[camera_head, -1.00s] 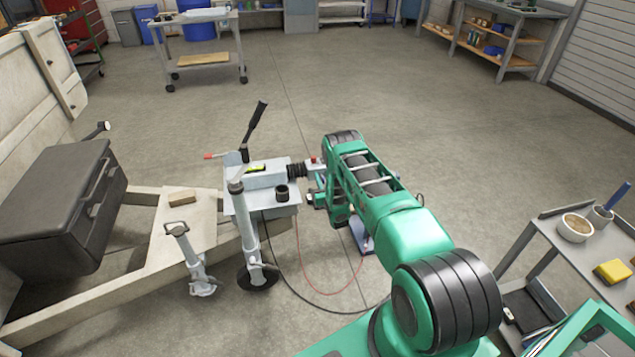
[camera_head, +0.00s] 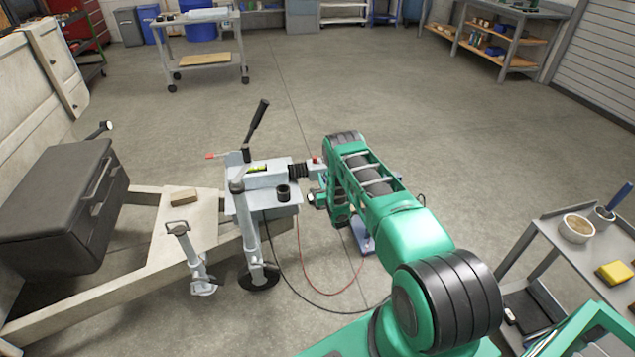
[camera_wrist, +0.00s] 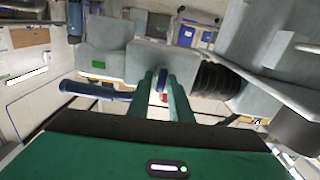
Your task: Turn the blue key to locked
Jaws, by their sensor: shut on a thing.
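My gripper (camera_wrist: 163,88) has its two green fingers close together around the small blue key (camera_wrist: 162,84) in the wrist view. Only a narrow part of the key shows between the fingers. It sits by the grey coupling housing (camera_wrist: 150,62), with a black ribbed bellows (camera_wrist: 215,80) just to the right. In the head view my arm covers the key and most of the gripper, at the front end of the trailer coupling (camera_head: 270,178). The key's marked positions cannot be read.
A blue bar (camera_wrist: 95,91) extends left of the fingers in the wrist view. A black-handled lever (camera_head: 257,120), a jockey wheel (camera_head: 259,276) and hanging cables (camera_head: 303,265) are close by. A cart (camera_head: 570,255) stands at right.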

